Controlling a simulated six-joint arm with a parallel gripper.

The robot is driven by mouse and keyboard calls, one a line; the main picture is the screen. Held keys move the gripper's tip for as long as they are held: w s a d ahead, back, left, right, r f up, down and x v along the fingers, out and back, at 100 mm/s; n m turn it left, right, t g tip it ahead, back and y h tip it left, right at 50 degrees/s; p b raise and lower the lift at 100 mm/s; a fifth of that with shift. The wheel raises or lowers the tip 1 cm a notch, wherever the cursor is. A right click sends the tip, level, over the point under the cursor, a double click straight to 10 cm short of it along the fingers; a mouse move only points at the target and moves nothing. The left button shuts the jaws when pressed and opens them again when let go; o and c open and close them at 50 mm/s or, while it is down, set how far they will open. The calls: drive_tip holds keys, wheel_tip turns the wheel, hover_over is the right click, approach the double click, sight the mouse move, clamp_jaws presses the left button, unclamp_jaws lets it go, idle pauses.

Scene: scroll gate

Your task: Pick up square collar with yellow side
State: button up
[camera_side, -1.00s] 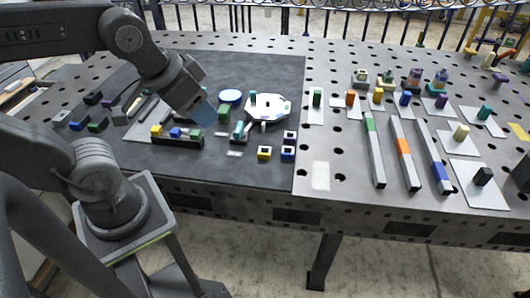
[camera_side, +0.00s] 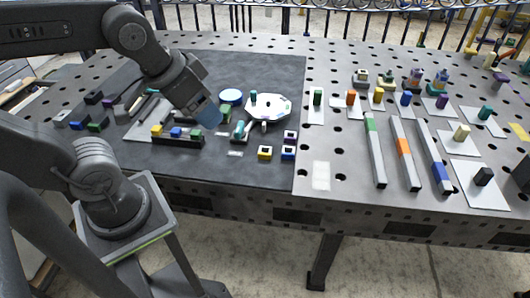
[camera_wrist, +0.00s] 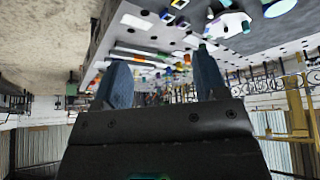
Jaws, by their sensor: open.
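The square collar with yellow side (camera_side: 265,153) sits flat on the dark mat, with its square opening facing up. Two like collars are beside it: a blue-sided one (camera_side: 288,153) to its right and a purple-sided one (camera_side: 290,136) behind that. My gripper (camera_side: 212,118) is above the mat, to the left of the yellow collar and apart from it. In the wrist view my gripper (camera_wrist: 163,72) shows two spread blue fingers with nothing held between them. Small collars show at that view's top edge, but I cannot tell which is yellow.
A white plate-like part (camera_side: 269,116) and a blue round disc (camera_side: 231,96) lie behind the collars. A dark block rack (camera_side: 178,141) is to the left, under my arm. Long bars (camera_side: 375,160) lie to the right. The mat in front of the collars is clear.

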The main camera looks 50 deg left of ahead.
drive_tip(key=w+a+f+n+g, duration=0.25)
drive_tip(key=w+n, duration=0.25)
drive_tip(key=w, duration=0.5)
drive_tip(key=n+g, duration=0.3)
drive_tip(key=n, duration=0.1)
hover_over(265, 148)
drive_tip(key=s+d, duration=0.1)
wheel_tip(265, 148, down, 15)
drive_tip(key=shift+r, duration=0.1)
drive_tip(key=shift+w+f, duration=0.2)
drive_tip(key=shift+f, duration=2.6)
drive_tip(key=c, duration=1.1)
drive_tip(key=shift+o, duration=0.2)
drive_tip(key=shift+r, duration=0.15)
